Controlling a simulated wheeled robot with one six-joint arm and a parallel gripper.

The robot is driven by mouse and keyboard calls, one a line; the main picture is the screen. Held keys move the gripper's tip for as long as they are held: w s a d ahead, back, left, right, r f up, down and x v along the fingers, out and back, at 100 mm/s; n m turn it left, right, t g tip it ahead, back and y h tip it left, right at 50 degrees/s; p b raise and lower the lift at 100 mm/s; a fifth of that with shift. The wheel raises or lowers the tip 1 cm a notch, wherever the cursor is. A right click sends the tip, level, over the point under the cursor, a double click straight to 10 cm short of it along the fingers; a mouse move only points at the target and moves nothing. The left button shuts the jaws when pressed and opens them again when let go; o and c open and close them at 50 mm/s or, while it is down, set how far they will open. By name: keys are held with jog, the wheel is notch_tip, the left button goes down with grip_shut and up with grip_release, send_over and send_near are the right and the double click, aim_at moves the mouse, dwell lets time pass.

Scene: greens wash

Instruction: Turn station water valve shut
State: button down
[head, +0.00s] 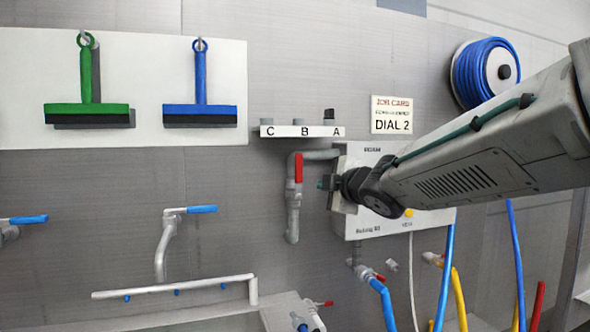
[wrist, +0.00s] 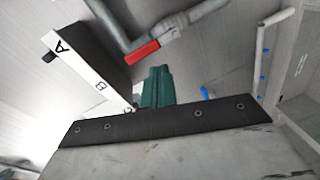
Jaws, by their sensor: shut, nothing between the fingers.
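A grey pipe valve (head: 293,190) with a red lever handle (head: 298,168) is on the wall, left of the white control box (head: 385,222). The lever stands upright, in line with the downward pipe. The red lever also shows in the wrist view (wrist: 141,52), beyond the fingers. My gripper (head: 324,182) is shut and empty, just right of the lever in the head view. Its green fingers show in the wrist view (wrist: 155,86). I see a gap between fingers and lever there. The rest of my arm covers part of the box.
A small shelf (head: 302,131) marked C, B, A is above the valve, near my gripper. Blue-handled taps (head: 202,209) are to the left. Other red-handled valves (head: 379,277) and blue and yellow hoses (head: 458,299) are below the box.

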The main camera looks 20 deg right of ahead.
aim_at(298, 168)
jog(key=w+a+r+n+y, duration=0.2)
jog(key=w+a+n+y, duration=0.35)
jog(key=w, duration=0.65)
jog(key=shift+d+r+t+h, duration=0.15)
jog(key=shift+d+h, duration=0.15)
jog(key=shift+d, duration=0.3)
jog(key=shift+d+r+t+h, duration=0.15)
jog(key=shift+d+h, duration=0.1)
jog(key=shift+d, duration=0.35)
jog(key=shift+d+m, duration=0.25)
